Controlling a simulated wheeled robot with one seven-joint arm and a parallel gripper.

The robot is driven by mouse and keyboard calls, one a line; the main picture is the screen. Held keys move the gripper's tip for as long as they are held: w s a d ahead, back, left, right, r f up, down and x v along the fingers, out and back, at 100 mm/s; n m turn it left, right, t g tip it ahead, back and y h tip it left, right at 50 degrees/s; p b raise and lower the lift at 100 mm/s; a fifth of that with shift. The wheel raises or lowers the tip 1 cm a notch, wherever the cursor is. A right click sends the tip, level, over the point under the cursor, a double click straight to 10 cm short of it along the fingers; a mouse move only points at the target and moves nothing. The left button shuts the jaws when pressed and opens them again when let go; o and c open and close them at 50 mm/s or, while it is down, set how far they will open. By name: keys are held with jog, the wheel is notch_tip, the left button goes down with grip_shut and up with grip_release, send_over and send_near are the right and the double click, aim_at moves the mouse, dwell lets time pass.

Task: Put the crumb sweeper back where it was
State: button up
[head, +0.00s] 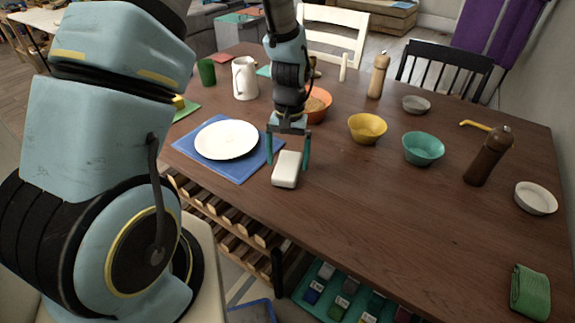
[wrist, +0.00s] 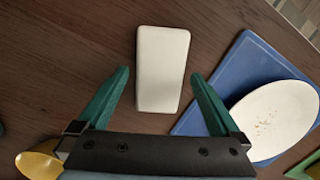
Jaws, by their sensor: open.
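The crumb sweeper appears to be the small white block (head: 287,169) lying on the dark wooden table (head: 390,205), just right of the blue placemat (head: 238,172). In the wrist view the white block (wrist: 162,68) lies ahead of and between the two green fingers. My gripper (head: 287,162) is open and empty, with its fingers pointing down around or just behind the block. It also shows in the wrist view (wrist: 160,85), with a gap on each side of the block. A white plate (head: 227,140) on the blue placemat has crumbs visible in the wrist view.
An orange bowl (head: 318,105), a yellow bowl (head: 367,128) and a teal bowl (head: 423,148) stand behind and to the right. A white pitcher (head: 245,78) stands at the back left. A brown mill (head: 489,157) and a green folded cloth (head: 530,292) are at right. The front middle is clear.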

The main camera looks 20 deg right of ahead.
aim_at(289, 161)
notch_tip(289, 161, up, 10)
jog(key=w+b, duration=0.1)
jog(key=b, duration=0.1)
jog(key=s+a+r+n+t, duration=0.1)
jog(key=a+r+n, duration=0.1)
jog(key=a, duration=1)
jog(key=s+a+r+n+t, duration=0.1)
jog(key=a+r+n, duration=0.1)
jog(key=a, duration=0.9)
jog(key=shift+s+a+r+n+t+h, duration=0.3)
jog(key=shift+s+a+t+h, duration=0.05)
jog(key=shift+a+t+h, duration=0.05)
